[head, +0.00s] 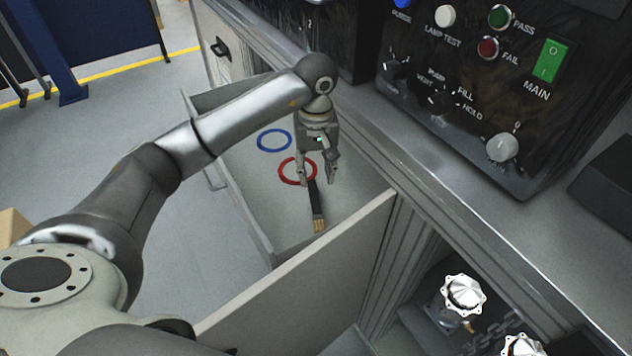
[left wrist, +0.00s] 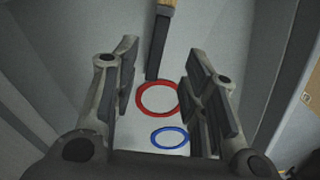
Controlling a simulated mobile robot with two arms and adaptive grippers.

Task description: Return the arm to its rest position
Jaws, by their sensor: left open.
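My left arm (head: 250,105) reaches across the head view into an open drawer (head: 236,196). My left gripper (head: 318,178) points down inside the drawer, open and with nothing between its fingers. In the left wrist view the open fingers (left wrist: 158,95) stand on either side of the view of the drawer floor. My right gripper does not show in either view.
The drawer holds a red ring (head: 284,177), a blue ring (head: 274,140) and a dark brush-like tool (head: 317,210). A control panel (head: 470,90) with knobs stands on the bench at right. Metal fittings (head: 463,295) sit below right. Floor shows at left.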

